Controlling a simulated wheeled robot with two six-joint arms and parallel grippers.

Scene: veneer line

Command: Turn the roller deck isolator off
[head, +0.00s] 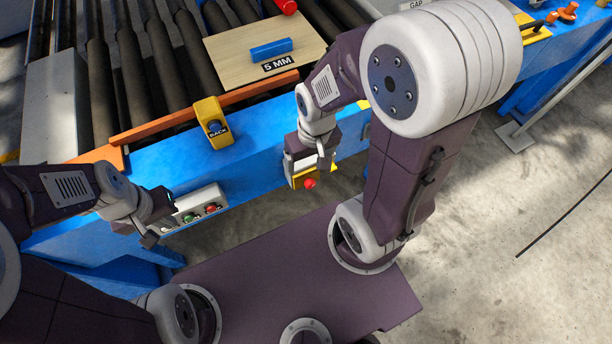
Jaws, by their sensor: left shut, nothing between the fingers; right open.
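No control in view is readably marked as the roller deck isolator. A red knob (310,183) on a yellow-faced box (298,181) sits on the front of the blue frame, just below my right gripper. My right gripper (321,162) is open and empty in front of that box and partly covers it. My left gripper (150,238) is shut and empty at the left end of a grey button box (200,203), which has a green button (190,218) and a red button (211,208). I cannot tell whether it touches the box.
The blue frame (170,160) carries dark rollers (103,80) and an orange rail (205,108). A veneer sheet (225,60) lies on the rollers with a blue block (271,49) on it. A yellow "BACK" unit (209,112) stands on the frame. Orange-handled parts (568,12) sit far right.

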